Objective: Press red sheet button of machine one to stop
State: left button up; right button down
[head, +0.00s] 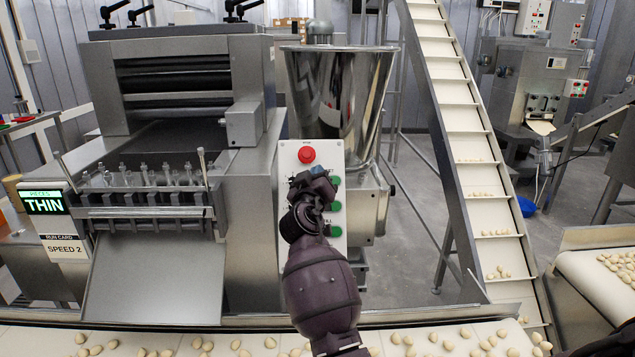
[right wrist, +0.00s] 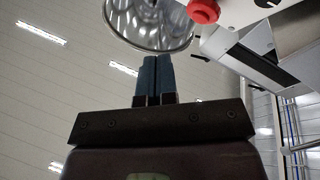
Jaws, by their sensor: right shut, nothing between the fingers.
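The red button (head: 306,155) sits at the top of a white control panel (head: 324,152) on the side of the steel machine (head: 250,190). Green buttons (head: 335,205) run down the panel's right side below it. My right gripper (head: 314,175) is in front of the panel, just below the red button in the head view, and hides part of the panel. In the right wrist view its blue fingers (right wrist: 155,65) are shut and empty. There the red button (right wrist: 203,10) shows above and right of the fingertips, apart from them. My left gripper is not in view.
A steel hopper (head: 335,90) stands behind the panel. A sloped conveyor (head: 450,90) rises to the right of it. A belt with pasta pieces (head: 230,345) runs along the front. A sign reading THIN (head: 46,203) is at the left. Open floor shows right of the panel.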

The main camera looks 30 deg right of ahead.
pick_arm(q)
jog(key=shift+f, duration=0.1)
pick_arm(e)
jog(key=shift+w+f, duration=0.1)
jog(key=w+d+f+b, duration=0.1)
jog(key=w, duration=0.1)
jog(key=w+d+f+b, duration=0.1)
jog(key=w+f+b, duration=0.1)
jog(key=w+d+f+b, duration=0.1)
jog(key=w+b, duration=0.1)
jog(key=shift+d+f, duration=0.25)
jog(key=shift+f, duration=0.05)
jog(key=shift+w+d, duration=0.15)
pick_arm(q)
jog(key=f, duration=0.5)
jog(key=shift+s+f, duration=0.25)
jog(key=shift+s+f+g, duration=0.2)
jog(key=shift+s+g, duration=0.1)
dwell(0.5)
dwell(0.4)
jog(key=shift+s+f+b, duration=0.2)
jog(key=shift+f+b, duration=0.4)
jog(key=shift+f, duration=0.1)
pick_arm(e)
jog(key=shift+w+d+f, duration=0.2)
jog(key=shift+w, duration=0.1)
